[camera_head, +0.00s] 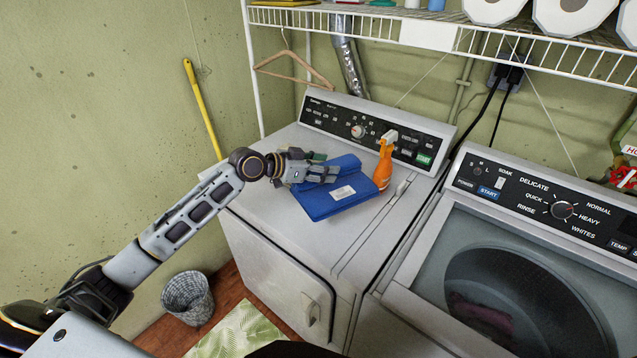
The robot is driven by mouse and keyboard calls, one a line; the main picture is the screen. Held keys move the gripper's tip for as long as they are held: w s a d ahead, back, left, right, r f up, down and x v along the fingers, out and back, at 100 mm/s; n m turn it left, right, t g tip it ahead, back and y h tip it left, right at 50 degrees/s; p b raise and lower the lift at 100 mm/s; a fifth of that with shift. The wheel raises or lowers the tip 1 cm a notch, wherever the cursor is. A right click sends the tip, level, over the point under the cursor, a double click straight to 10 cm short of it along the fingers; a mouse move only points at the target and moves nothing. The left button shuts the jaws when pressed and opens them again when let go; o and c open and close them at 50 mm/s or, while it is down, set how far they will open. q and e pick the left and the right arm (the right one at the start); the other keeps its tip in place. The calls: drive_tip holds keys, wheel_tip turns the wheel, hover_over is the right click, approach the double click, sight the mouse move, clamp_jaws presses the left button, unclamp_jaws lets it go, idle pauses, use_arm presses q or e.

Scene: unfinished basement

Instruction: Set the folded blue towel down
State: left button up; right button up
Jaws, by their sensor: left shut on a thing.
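The folded blue towel (345,202) is on or just above the top of the left machine (285,222), with a pale label on its upper face. I cannot tell whether its underside touches the machine top. My left gripper (326,170) comes in from the left and is shut on the towel's left edge. The fingers hide that part of the towel. My right gripper does not show.
An orange spray bottle (383,165) stands right behind the towel, close to its right corner. The control panel (365,130) rises at the back. A wire shelf (400,28) hangs above. A wicker basket (188,298) is on the floor.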

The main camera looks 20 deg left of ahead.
use_arm(q)
drive_tip(key=shift+f, duration=0.45)
wheel_tip(320, 180, down, 4)
drive_tip(key=shift+f, duration=0.5)
drive_tip(key=shift+f+p, duration=0.35)
drive_tip(key=shift+f, duration=1.55)
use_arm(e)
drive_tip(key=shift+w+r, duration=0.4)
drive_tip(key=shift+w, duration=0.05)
use_arm(q)
drive_tip(key=shift+f, duration=0.1)
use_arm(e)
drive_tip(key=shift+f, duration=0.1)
use_arm(q)
drive_tip(key=o, duration=1.1)
drive_tip(key=shift+o, duration=0.2)
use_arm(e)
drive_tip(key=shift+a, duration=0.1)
